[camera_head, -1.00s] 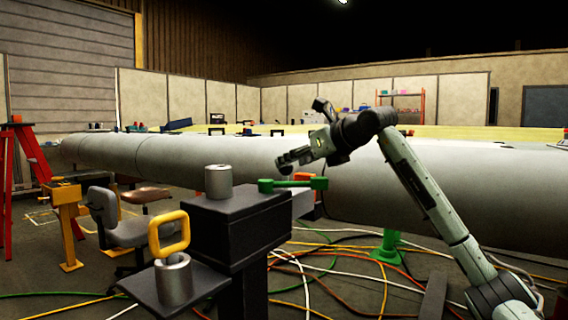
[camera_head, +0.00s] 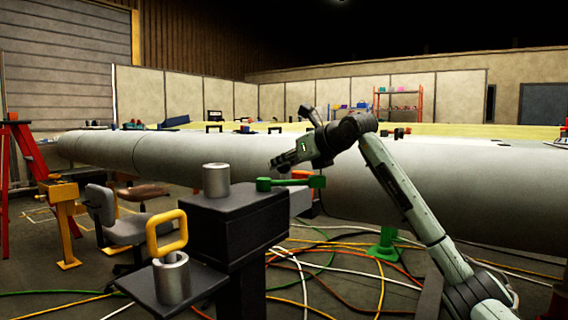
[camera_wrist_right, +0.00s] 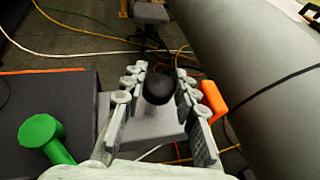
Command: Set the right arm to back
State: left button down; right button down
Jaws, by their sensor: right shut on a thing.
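My right arm (camera_head: 402,195) comes in from the lower right in the head view, bent at the wrist. My right gripper (camera_head: 277,164) points left, above the green-handled tool on the dark stand. My left gripper is not in view.
A dark stand (camera_head: 228,225) holds a grey cylinder (camera_head: 216,180) and a green tool (camera_head: 290,183). A yellow ring handle (camera_head: 167,233) rises from a metal cup (camera_head: 172,278). Cables cover the floor.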

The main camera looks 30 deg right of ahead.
jog(key=a, duration=0.1)
jog(key=s+a, duration=0.1)
jog(key=a, duration=0.1)
jog(key=shift+s+a, duration=0.15)
jog(key=shift+s, duration=0.05)
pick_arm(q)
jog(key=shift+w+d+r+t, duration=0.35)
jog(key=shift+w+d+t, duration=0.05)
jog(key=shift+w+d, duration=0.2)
pick_arm(e)
jog(key=shift+a+f, duration=0.15)
jog(key=shift+a, duration=0.15)
jog(key=c, duration=1.6)
grip_release()
jog(key=o, duration=0.4)
jog(key=shift+s, duration=0.1)
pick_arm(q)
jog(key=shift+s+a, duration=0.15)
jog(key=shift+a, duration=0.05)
pick_arm(e)
jog(key=shift+o, duration=0.2)
jog(key=shift+s+d+r, duration=0.1)
jog(key=shift+s+r, duration=0.05)
jog(key=shift+r, duration=0.05)
jog(key=v, duration=1.1)
jog(key=shift+s, duration=0.35)
